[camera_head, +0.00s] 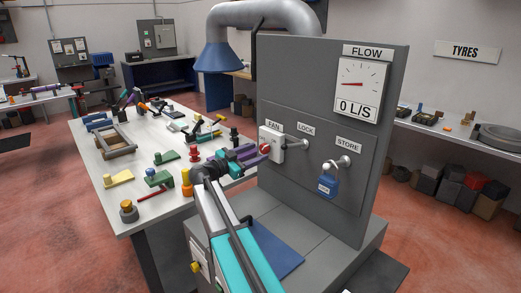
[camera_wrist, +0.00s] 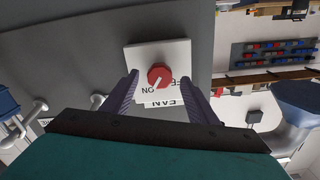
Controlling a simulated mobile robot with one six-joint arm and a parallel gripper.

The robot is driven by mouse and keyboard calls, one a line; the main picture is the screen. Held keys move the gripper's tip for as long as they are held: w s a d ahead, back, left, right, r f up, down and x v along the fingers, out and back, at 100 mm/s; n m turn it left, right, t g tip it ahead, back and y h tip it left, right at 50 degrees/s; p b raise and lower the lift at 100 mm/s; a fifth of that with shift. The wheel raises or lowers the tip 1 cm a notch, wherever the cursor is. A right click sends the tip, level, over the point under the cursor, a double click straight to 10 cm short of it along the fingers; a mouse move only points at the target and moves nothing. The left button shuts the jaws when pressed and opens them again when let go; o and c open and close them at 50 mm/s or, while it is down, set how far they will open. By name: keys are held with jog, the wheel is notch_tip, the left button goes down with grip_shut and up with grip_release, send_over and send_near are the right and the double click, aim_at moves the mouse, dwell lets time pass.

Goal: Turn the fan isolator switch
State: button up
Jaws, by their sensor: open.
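A pale mark on the knob seems to point toward the lower left, near ON. My gripper (camera_head: 256,154) is open, its purple fingers facing the switch. In the wrist view the fingers of my gripper (camera_wrist: 159,79) lie either side of the knob, with visible gaps; contact is not seen.
A LOCK peg (camera_head: 295,143) projects right of the switch. The flow gauge (camera_head: 361,88) reads 0 L/S. A white workbench (camera_head: 150,215) with several tools stands to the left.

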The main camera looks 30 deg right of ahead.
aim_at(264, 149)
jog(key=shift+w+d+p, duration=0.15)
jog(key=shift+d+p, duration=0.15)
jog(key=shift+d, duration=1.1)
jog(key=c, duration=1.1)
jog(key=shift+o, duration=0.2)
